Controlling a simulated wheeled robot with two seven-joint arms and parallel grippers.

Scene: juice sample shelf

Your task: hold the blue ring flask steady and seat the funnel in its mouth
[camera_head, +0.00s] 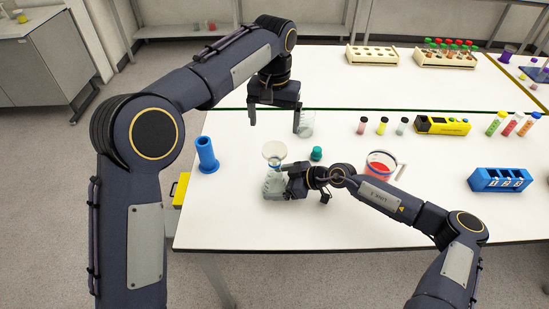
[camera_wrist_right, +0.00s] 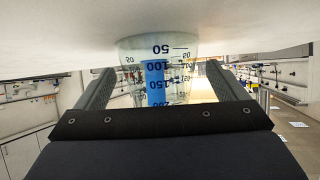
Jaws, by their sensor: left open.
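The clear flask (camera_head: 273,184) stands on the white table near its front edge. It also shows with its printed scale in the right wrist view (camera_wrist_right: 165,82). A blue ring on it is not clear. The pale funnel (camera_head: 274,150) stands upright at the flask's mouth, wide end up; how deep its stem sits is too small to tell. My right gripper (camera_head: 284,188) is shut on the flask, one finger on each side, also in the right wrist view (camera_wrist_right: 160,90). My left gripper (camera_head: 274,112) is open and empty, above and behind the funnel, apart from it.
A clear beaker (camera_head: 306,126) stands close to my left gripper. A green-capped item (camera_head: 316,153) is right of the funnel. A blue cylinder (camera_head: 206,155) stands at left. A red-filled dish (camera_head: 380,165) is behind my right arm. A blue rack (camera_head: 499,180) is at right.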

